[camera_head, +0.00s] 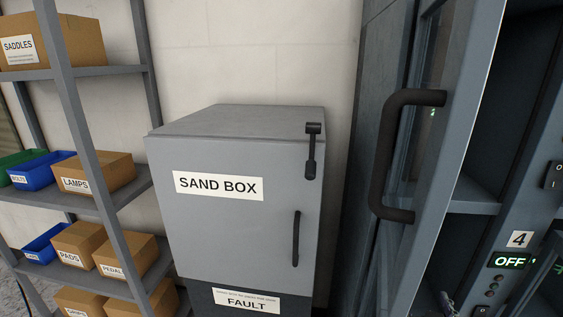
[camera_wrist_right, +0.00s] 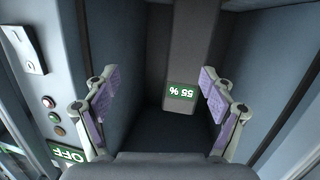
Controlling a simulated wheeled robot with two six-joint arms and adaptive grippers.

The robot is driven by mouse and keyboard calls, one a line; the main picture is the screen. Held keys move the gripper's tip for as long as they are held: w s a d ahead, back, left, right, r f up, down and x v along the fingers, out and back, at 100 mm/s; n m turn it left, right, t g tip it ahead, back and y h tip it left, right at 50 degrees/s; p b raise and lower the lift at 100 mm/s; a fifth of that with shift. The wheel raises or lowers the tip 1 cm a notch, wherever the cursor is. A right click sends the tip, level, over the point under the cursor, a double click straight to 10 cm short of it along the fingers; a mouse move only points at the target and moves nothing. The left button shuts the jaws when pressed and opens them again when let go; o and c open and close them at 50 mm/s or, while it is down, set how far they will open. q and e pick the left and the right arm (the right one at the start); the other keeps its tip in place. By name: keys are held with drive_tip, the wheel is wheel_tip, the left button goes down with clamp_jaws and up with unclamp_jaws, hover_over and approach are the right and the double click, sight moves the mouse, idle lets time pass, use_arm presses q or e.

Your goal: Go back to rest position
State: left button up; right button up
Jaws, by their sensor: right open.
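My right gripper (camera_wrist_right: 160,95) is open and empty, its two purple-padded fingers spread wide in the right wrist view. Between and beyond them is the inside of a dark cabinet bay (camera_wrist_right: 145,120), with a small green display (camera_wrist_right: 181,93) that reads 55 % upside down. In the head view only a small part of the right gripper (camera_head: 447,303) shows at the bottom edge, by the open cabinet. My left gripper is not in view.
A grey sand box (camera_head: 222,225) stands by the wall. A cabinet door with a dark handle (camera_head: 385,150) stands open on the right, beside a panel with an OFF display (camera_head: 508,261). A shelf rack (camera_head: 75,130) with boxes and bins is on the left.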

drive_tip(key=s+a+f+n+g+y, duration=0.1)
drive_tip(key=s+a+f+g, duration=0.2)
drive_tip(key=s+f+g, duration=0.55)
drive_tip(key=s+a+f+n+g+y, duration=0.2)
drive_tip(key=s+a+f+n+y, duration=0.15)
drive_tip(key=s+a+f, duration=0.4)
drive_tip(key=s+d+f+g+y, duration=0.1)
drive_tip(key=s+f, duration=0.1)
drive_tip(key=f, duration=1.3)
drive_tip(key=s+f+g, duration=0.1)
drive_tip(key=s+f, duration=0.1)
drive_tip(key=f, duration=1.3)
drive_tip(key=s+f, duration=0.7)
drive_tip(key=s, duration=0.1)
use_arm(q)
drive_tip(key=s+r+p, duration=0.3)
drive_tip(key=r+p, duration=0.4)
drive_tip(key=p, duration=0.1)
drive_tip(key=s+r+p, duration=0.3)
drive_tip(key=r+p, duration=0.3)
drive_tip(key=p, duration=0.3)
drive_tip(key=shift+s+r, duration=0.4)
use_arm(e)
drive_tip(key=s+d+r, duration=0.1)
drive_tip(key=s+r, duration=0.6)
drive_tip(key=r, duration=0.5)
drive_tip(key=shift+s+r+g, duration=0.35)
drive_tip(key=shift+g, duration=0.1)
